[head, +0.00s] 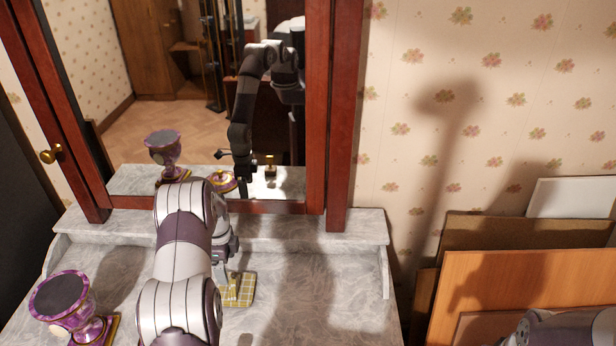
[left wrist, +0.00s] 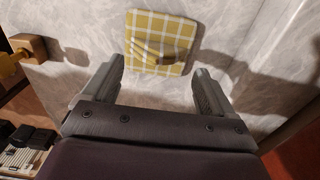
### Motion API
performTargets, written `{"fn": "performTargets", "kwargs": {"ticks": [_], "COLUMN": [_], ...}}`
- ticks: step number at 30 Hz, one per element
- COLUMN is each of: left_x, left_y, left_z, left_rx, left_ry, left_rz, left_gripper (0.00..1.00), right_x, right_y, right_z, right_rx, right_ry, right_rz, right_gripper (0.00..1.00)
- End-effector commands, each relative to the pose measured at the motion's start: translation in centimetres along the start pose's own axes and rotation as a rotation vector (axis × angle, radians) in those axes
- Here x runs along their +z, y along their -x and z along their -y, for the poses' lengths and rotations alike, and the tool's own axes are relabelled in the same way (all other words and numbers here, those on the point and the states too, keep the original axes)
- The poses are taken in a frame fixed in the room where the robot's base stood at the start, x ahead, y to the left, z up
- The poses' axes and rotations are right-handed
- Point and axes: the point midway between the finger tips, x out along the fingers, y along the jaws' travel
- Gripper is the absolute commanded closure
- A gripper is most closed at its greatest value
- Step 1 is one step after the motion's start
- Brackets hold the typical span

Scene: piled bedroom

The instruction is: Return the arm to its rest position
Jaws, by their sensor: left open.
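My left arm (head: 180,250) reaches forward over the grey marble dresser top (head: 300,320). My left gripper (left wrist: 158,70) is open and empty, its two fingers spread apart over the marble in the left wrist view. A yellow-and-white checked piece (left wrist: 160,42) with a small brown raised part lies on the marble just beyond the fingertips. It also shows in the head view (head: 240,291), partly hidden by my arm and gripper. My right gripper is out of view; only a part of my arm shows at the lower right edge of the head view.
A purple goblet-like object (head: 68,302) stands left of my arm on the dresser. A red-framed mirror (head: 337,120) rises behind and reflects my arm. Leaning boards (head: 530,290) stand at the right.

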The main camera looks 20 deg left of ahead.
Motion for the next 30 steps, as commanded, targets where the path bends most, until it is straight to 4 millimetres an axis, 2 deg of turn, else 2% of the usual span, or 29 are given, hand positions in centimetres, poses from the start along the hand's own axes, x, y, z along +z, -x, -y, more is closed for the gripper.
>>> {"fn": "performTargets", "kwargs": {"ticks": [4, 6, 7, 9, 11, 14, 17, 18, 21, 24, 26, 30], "left_x": [0.0, 0.0, -0.1, -0.7, -1.9, -5.5, -9.8, -11.4, -14.3, -15.9, -16.7, -17.9], "left_y": [0.0, -0.1, -0.6, -1.6, -1.2, 0.9, 3.8, 4.8, 6.8, 7.9, 8.5, 9.4], "left_z": [0.1, 0.2, -0.4, -3.1, -5.3, -9.4, -14.8, -17.4, -23.2, -26.9, -27.5, -27.3], "left_rx": [-0.004, -0.014, -0.004, 0.042, 0.063, 0.071, 0.054, 0.042, 0.009, -0.022, -0.044, -0.074], "left_ry": [0.071, 0.212, 0.296, 0.527, 0.732, 1.042, 1.284, 1.352, 1.410, 1.331, 1.291, 1.241], "left_rz": [0.001, 0.001, 0.000, 0.002, 0.011, 0.029, 0.038, 0.035, 0.009, -0.030, -0.061, -0.106], "left_gripper": [0.14, 0.14, 0.14, 0.14, 0.14, 0.14, 0.14, 0.14, 0.14, 0.14, 0.14, 0.14], "right_x": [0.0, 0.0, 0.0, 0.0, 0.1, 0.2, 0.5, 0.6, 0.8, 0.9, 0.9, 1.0], "right_y": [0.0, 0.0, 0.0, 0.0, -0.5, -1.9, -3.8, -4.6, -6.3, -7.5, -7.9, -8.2], "right_z": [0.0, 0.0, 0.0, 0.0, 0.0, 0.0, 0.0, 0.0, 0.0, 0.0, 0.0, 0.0], "right_rx": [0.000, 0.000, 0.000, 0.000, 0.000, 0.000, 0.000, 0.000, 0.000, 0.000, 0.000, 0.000], "right_ry": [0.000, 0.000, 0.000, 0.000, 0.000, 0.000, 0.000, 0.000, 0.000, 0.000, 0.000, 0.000], "right_rz": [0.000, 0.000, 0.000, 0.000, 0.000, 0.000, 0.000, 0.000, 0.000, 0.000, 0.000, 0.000], "right_gripper": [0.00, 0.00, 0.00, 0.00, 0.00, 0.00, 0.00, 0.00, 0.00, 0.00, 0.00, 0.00]}}
